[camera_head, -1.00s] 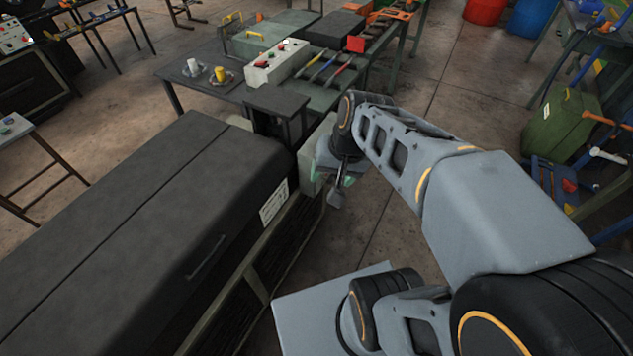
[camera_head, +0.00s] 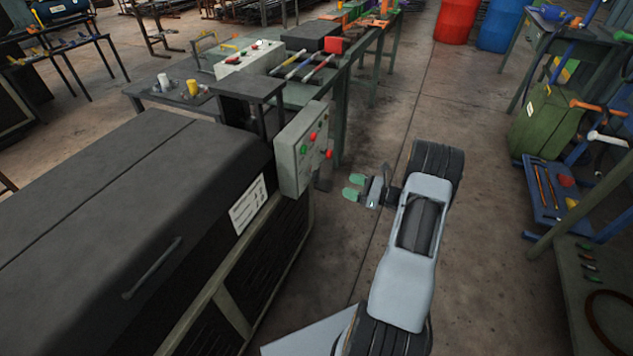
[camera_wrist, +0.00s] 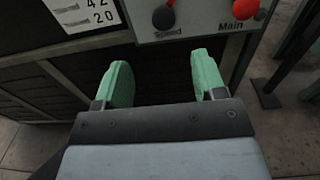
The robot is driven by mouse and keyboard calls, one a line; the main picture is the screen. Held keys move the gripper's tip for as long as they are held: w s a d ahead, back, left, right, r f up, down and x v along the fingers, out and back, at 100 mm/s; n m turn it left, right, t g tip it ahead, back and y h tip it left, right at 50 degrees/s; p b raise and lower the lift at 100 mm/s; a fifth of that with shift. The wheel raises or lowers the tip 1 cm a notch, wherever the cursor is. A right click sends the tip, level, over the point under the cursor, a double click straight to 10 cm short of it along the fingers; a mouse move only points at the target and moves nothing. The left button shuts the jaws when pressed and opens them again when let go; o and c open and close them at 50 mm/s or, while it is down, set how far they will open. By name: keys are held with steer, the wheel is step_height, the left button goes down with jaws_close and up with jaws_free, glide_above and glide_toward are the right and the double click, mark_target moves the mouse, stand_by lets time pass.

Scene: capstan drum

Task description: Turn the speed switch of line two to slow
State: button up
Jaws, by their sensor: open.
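In the wrist view the lower part of this box (camera_wrist: 205,28) shows a dark round knob (camera_wrist: 163,17) marked "Speed" and a red knob (camera_wrist: 243,8) marked "Main". No line number is legible on it. My gripper (camera_head: 353,187) is open and empty, to the right of the box and apart from it. In the wrist view its green fingertips (camera_wrist: 162,78) are below the Speed knob.
The dark machine (camera_head: 110,230) with a white label plate (camera_head: 247,204) fills the left. Behind stands a bench with another button box (camera_head: 250,58) and tools. A green canister (camera_head: 545,122) and a blue tool rack (camera_head: 548,195) are at right.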

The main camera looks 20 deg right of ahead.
mark_target(318, 176)
steer(key=x, duration=1.3)
steer(key=shift+w+f, duration=0.15)
steer(key=shift+w, duration=0.1)
steer(key=shift+c, duration=0.2)
steer(key=c, duration=0.8)
steer(key=shift+b, duration=0.35)
steer(key=shift+c, duration=0.2)
